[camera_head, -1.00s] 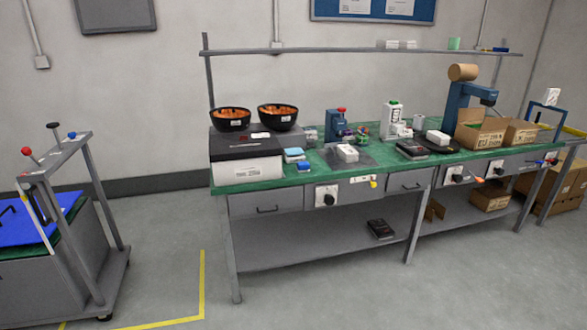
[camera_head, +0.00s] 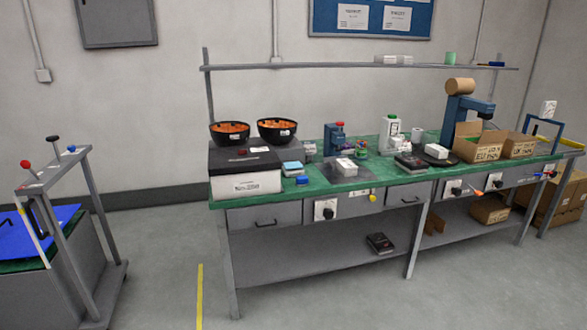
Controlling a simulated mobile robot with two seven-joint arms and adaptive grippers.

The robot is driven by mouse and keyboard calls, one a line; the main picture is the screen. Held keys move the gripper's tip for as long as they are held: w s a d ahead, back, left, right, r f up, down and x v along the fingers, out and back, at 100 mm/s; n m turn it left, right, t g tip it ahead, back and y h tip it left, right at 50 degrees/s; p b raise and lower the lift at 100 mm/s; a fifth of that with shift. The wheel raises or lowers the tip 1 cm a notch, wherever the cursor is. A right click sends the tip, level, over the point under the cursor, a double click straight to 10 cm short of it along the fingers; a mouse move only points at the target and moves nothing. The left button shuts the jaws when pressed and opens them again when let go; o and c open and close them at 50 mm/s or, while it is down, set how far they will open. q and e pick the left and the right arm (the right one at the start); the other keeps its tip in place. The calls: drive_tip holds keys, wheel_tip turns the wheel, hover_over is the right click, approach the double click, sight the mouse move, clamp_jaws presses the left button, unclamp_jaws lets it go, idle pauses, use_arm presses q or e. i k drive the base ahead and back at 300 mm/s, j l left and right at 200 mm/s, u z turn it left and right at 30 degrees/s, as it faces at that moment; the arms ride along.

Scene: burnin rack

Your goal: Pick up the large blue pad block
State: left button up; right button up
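A small light-blue pad block (camera_head: 292,166) lies on a white stack on the green bench top, right of a black-and-white box (camera_head: 245,184). A smaller, darker blue block (camera_head: 302,180) lies just in front of it, near the bench's front edge. I cannot tell for sure that the light-blue one is the large pad block. Neither of my grippers is in view.
A grey trolley (camera_head: 75,265) with a blue panel (camera_head: 35,236) stands at left. Floor between them is clear.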

sight(303, 181)
drive_tip(key=i+l+u, duration=0.15)
drive_tip(key=i+l, duration=0.3)
drive_tip(key=i+l+u, duration=0.1)
drive_tip(key=i+l, duration=0.4)
drive_tip(key=i+l+u, duration=0.15)
drive_tip(key=i+l, duration=0.3)
drive_tip(key=l, duration=0.15)
drive_tip(key=i+l+u, duration=0.1)
drive_tip(key=i+l, duration=0.35)
drive_tip(key=l, duration=0.15)
